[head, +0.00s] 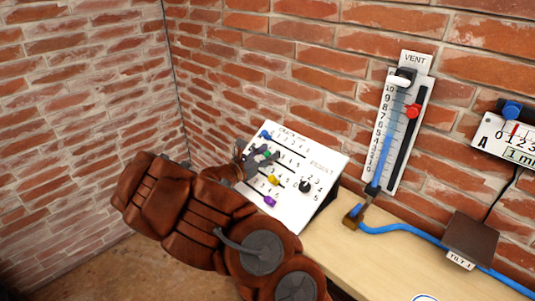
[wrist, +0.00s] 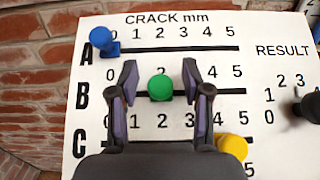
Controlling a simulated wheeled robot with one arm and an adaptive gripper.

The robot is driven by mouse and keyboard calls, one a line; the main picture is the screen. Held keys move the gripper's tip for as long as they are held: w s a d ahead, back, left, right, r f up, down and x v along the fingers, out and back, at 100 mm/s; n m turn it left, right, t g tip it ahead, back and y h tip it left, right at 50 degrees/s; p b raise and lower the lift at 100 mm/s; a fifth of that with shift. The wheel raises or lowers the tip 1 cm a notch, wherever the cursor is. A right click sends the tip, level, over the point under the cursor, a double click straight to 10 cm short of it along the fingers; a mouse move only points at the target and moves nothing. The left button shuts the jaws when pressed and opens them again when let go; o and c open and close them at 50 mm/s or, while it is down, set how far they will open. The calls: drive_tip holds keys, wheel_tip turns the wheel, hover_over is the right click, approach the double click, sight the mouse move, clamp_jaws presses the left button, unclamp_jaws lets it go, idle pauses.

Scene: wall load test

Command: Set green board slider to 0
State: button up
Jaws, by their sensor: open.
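The green slider knob (wrist: 160,88) sits on row B of the white CRACK mm board (wrist: 270,75), at about the 2 mark of its scale. The 0 of that row is to its left in the wrist view. My gripper (wrist: 160,80) is open, with one finger on each side of the green knob and a visible gap on both sides.
A blue knob (wrist: 107,44) is at 0 on row A. A yellow knob (wrist: 232,147) on row C sits near the right finger's base. A purple knob (head: 270,201) and black RESULT dial (head: 305,187) are also on the board. A VENT gauge (head: 400,130) hangs right.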

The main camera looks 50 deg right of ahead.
drive_tip(key=shift+c, duration=0.2)
clamp_jaws()
idle(0.4)
